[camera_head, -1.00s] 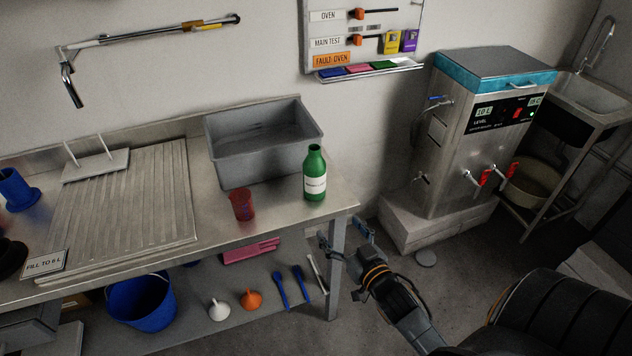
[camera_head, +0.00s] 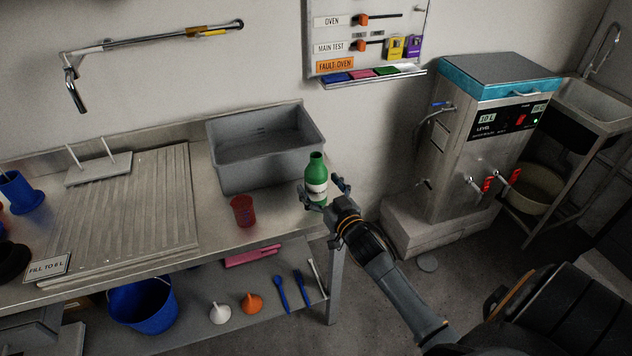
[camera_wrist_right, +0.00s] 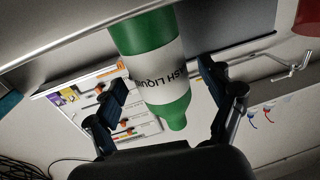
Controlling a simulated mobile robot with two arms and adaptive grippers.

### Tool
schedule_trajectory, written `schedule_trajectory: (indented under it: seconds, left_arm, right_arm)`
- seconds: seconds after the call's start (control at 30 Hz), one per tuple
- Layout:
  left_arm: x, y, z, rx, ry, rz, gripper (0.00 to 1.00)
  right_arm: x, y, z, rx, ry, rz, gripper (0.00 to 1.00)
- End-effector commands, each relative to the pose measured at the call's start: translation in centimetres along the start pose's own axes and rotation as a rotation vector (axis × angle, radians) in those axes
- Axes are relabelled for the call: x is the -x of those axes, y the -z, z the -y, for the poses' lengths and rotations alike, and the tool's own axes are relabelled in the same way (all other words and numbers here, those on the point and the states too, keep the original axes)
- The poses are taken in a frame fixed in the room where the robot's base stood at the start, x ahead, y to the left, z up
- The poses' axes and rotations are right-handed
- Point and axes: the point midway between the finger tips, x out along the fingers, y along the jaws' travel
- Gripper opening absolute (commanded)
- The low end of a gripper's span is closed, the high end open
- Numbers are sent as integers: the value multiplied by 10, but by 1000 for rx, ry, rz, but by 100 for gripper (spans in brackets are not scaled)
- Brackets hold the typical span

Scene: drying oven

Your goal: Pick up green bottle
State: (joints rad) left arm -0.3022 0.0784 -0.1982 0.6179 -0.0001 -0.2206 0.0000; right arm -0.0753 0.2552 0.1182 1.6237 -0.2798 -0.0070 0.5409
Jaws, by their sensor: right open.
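The green bottle (camera_head: 316,170) with a white label stands upright near the right end of the steel counter. My right gripper (camera_head: 324,192) is at the bottle, its fingers around the lower part on either side. In the right wrist view the bottle (camera_wrist_right: 153,62) appears upside down between the two open fingers of my right gripper (camera_wrist_right: 168,105). Gaps show between both fingers and the bottle there. My left gripper is not in view.
A red cup (camera_head: 243,211) stands left of the bottle, and a grey basin (camera_head: 228,172) stands close behind it. The counter's front right edge is near my wrist. A steel boiler (camera_head: 459,150) stands to the right, with open floor before it.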

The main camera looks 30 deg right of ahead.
Motion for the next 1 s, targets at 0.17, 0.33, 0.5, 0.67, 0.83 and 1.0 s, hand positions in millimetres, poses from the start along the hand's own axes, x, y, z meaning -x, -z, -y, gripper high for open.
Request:
schedule_trajectory:
  seconds: [0.17,0.33,0.5,0.67,0.83,1.0]
  left_arm:
    - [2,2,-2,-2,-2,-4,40]
    - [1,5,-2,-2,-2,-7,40]
    - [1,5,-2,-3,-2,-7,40]
    - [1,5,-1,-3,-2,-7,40]
    - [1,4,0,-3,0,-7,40]
    - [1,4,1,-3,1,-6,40]
  right_arm:
    - [-17,0,1,-1,1,0,82]
    - [-18,-1,2,-1,2,0,82]
    - [-18,-1,1,-1,2,0,59]
    - [-18,-1,1,-1,1,0,27]
    - [-18,0,2,-1,2,-2,12]
    - [-18,2,1,0,2,-2,12]
